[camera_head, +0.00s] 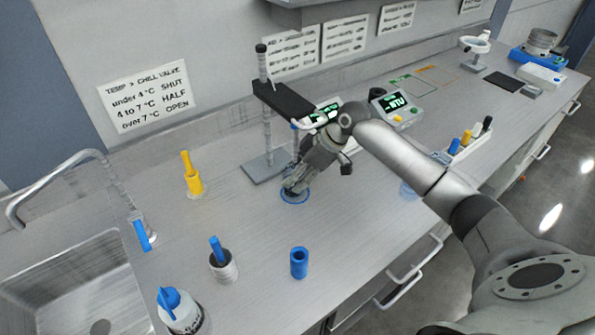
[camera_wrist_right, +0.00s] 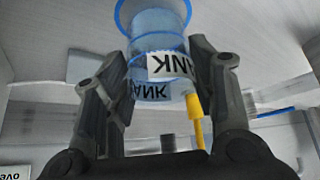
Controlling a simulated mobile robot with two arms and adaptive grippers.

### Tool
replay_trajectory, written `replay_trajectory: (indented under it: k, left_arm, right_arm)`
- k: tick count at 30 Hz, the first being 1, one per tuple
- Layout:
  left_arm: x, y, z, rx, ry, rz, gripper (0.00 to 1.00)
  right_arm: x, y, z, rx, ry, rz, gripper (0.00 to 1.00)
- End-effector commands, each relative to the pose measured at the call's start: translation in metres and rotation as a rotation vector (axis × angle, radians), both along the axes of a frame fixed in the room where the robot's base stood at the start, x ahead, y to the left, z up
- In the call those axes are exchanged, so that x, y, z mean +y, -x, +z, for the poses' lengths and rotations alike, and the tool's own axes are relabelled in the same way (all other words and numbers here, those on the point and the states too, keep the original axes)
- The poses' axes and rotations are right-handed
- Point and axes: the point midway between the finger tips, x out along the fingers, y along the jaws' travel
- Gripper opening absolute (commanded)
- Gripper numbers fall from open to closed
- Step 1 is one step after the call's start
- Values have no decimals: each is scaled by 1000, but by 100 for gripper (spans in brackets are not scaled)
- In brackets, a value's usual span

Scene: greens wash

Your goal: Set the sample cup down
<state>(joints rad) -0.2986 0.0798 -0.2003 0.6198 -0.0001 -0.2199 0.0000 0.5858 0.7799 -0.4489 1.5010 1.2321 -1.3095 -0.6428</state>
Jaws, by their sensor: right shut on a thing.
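The sample cup (camera_wrist_right: 158,24) is clear bluish plastic with a white label on which "ANK" can be read, upside down in the right wrist view. My right gripper (camera_head: 297,180) is shut on it, one finger on each side. In the head view the gripper hides most of the cup. It points down at a blue ring (camera_head: 295,201) marked on the steel bench, with the cup over or within that ring. I cannot tell whether the cup's base touches the bench. My left gripper is not in view.
A grey stand (camera_head: 266,166) is close behind the gripper. A meter reading "NTU" (camera_head: 394,104) is behind my right arm. A sink (camera_head: 80,285) is at far left. Bench between ring and cylinder is clear.

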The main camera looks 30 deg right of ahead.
Motion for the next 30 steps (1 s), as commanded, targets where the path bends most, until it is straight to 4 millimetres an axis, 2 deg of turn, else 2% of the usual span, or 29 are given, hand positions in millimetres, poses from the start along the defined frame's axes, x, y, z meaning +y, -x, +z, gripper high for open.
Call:
replay_trajectory:
  k: [12, 13, 17, 18, 30]
  left_arm:
    - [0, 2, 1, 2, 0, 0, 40]
    - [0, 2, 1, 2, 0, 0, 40]
    - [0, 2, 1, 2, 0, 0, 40]
    - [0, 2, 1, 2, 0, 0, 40]
    - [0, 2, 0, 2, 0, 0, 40]
  right_arm:
    - [0, 0, -4, -3, -1, 0, 26]
    - [0, 0, -4, -2, -1, 0, 55]
    - [0, 0, -4, -2, -1, 0, 71]
    - [0, 0, -4, -2, -1, 0, 74]
    - [-3, 1, 2, -4, 0, -1, 74]
